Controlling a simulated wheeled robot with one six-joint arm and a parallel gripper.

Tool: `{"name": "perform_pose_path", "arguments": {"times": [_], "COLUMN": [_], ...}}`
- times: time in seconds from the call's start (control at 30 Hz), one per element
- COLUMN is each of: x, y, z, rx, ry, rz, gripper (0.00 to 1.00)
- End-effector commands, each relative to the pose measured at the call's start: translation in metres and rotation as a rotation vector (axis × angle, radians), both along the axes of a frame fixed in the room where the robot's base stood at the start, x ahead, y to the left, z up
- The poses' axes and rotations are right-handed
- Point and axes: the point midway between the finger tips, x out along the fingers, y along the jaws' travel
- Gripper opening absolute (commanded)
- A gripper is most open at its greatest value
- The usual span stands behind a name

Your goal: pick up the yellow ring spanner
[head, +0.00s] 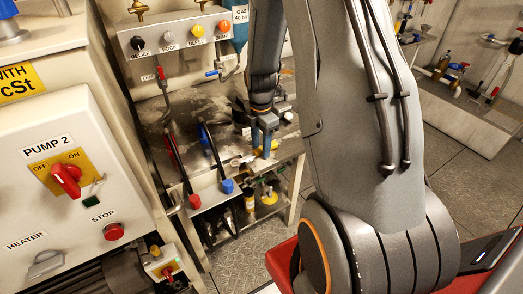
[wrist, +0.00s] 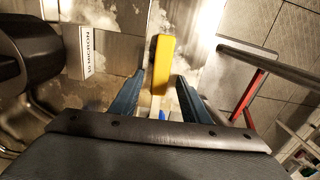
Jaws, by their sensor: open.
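A long yellow piece (wrist: 162,62), which I take to be the yellow ring spanner, shows in the wrist view over the steel bench. No ring is visible on it, and its near end runs down between my fingers to a pale part and a small blue spot. My gripper (wrist: 160,76) is open, with one blue finger on each side of the yellow piece and a gap to both. In the head view my gripper (head: 264,147) points down at the bench's right part, with a bit of yellow (head: 274,144) beside it. I cannot tell its exact height over the bench.
The steel bench (head: 222,112) carries red and blue levers (head: 210,145) left of my gripper. A white box labelled MICRON (wrist: 98,52) lies left in the wrist view. A rail with a red bar (wrist: 249,95) is at right. The pump panel (head: 75,170) stands at left.

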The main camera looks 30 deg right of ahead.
Motion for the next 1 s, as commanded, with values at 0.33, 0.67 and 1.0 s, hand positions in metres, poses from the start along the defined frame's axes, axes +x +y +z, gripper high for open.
{"name": "perform_pose_path", "arguments": {"times": [0.33,0.67,1.0], "x": [0.0,0.0,0.002], "y": [0.0,0.0,0.0], "z": [0.0,0.001,0.022], "rx": [0.0,0.0,-0.001], "ry": [0.0,0.0,-0.003], "rz": [0.0,0.0,0.0], "gripper": [0.02,0.0,0.0]}}
